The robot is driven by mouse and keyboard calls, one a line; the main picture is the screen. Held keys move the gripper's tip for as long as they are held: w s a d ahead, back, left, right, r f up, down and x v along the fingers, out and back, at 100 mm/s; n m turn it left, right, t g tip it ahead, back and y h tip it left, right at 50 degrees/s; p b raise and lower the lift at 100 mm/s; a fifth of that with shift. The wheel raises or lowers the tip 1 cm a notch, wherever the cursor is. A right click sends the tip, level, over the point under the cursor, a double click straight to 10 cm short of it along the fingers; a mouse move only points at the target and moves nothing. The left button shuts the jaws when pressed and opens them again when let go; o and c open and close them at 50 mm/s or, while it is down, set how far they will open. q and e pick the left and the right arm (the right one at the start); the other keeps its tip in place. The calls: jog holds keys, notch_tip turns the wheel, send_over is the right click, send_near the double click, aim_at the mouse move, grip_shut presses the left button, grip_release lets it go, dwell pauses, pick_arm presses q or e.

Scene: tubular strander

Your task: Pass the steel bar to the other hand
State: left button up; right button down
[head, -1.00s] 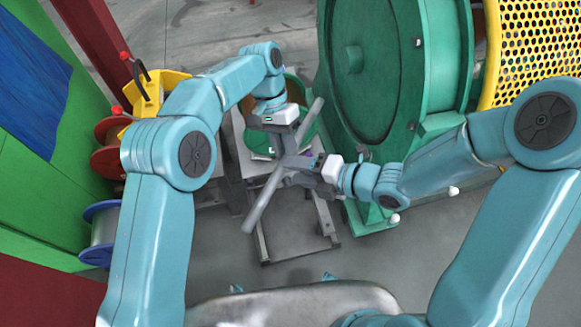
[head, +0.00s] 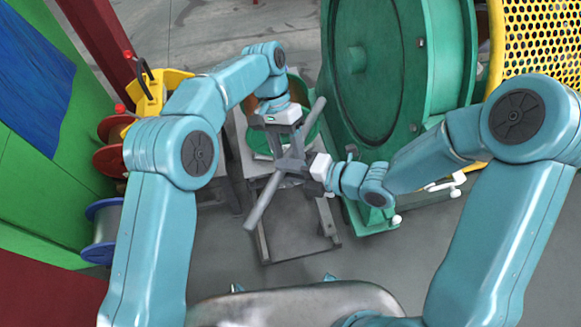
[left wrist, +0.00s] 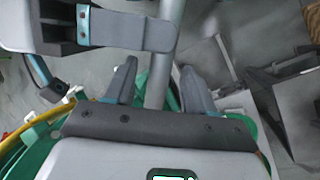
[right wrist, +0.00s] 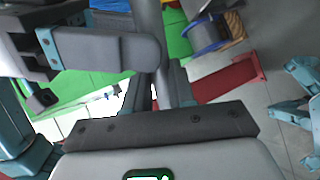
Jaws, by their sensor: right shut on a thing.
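The steel bar (head: 262,205) is a long grey rod held at a slant in front of me, its upper end at the right. My right gripper (head: 296,166) comes in from the right and is shut on the bar near its middle. My left gripper (head: 288,150) reaches down over the bar just above it. In the left wrist view, the bar (left wrist: 160,85) passes between the two spread left fingers, with gaps at its sides. The bar also shows in the right wrist view (right wrist: 148,22), partly hidden behind a left finger.
A low grey stand (head: 300,245) is below the bar. The large green machine drum (head: 365,60) stands close at the right, with a yellow perforated guard (head: 540,40) beyond. Red and blue-rimmed spools (head: 102,225) line the left.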

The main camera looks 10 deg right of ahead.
pick_arm(q)
jog(key=shift+r, duration=0.1)
notch_tip(320, 180, up, 9)
jog(key=a+f+n+t, duration=0.1)
jog(key=a+f, duration=0.2)
jog(key=f, duration=0.3)
jog(key=w+a+f+n+t, duration=0.1)
jog(key=a+f, duration=0.2)
jog(key=f, duration=0.3)
jog(key=a+f+n+t, duration=0.1)
jog(key=a+f+n, duration=0.15)
jog(key=f, duration=0.45)
jog(key=s+a+f+n+t+h, duration=0.1)
jog(key=s+a+f, duration=0.3)
jog(key=s, duration=0.6)
jog(key=s+a+f+n+t+h, duration=0.1)
jog(key=s+a+f+n, duration=0.2)
jog(key=s+f, duration=0.4)
jog(key=s+n, duration=0.1)
jog(key=s, duration=0.3)
jog(key=shift+a+t, duration=0.4)
jog(key=shift+f, duration=0.1)
